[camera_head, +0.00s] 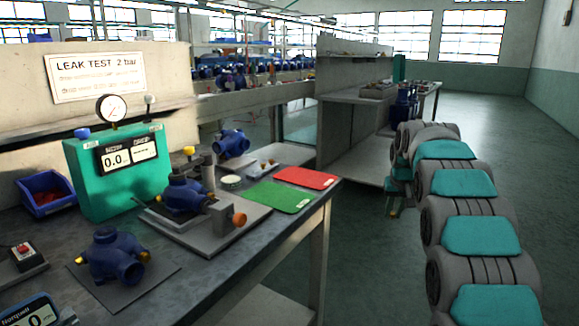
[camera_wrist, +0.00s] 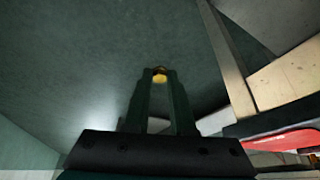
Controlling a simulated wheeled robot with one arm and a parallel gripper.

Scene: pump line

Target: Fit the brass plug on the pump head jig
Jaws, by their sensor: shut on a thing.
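The pump head jig (camera_head: 212,232) is a grey plate with a clamp and an orange knob on the bench. A blue pump head (camera_head: 183,196) sits in it. A yellow-topped part stands above this pump head; I cannot tell what it is. My gripper (camera_head: 392,208) hangs over the floor, right of the bench and well apart from the jig. In the wrist view, my gripper (camera_wrist: 159,80) is shut on the brass plug (camera_wrist: 159,78), a small yellow piece between the fingertips. The port the plug fits cannot be made out.
The green leak tester (camera_head: 118,172) stands behind the jig. Another blue pump head (camera_head: 110,257) lies on a dark mat at front left. A green mat (camera_head: 275,196) and red mat (camera_head: 305,177) lie at the bench's right end. A blue bin (camera_head: 48,205) holds red pieces.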

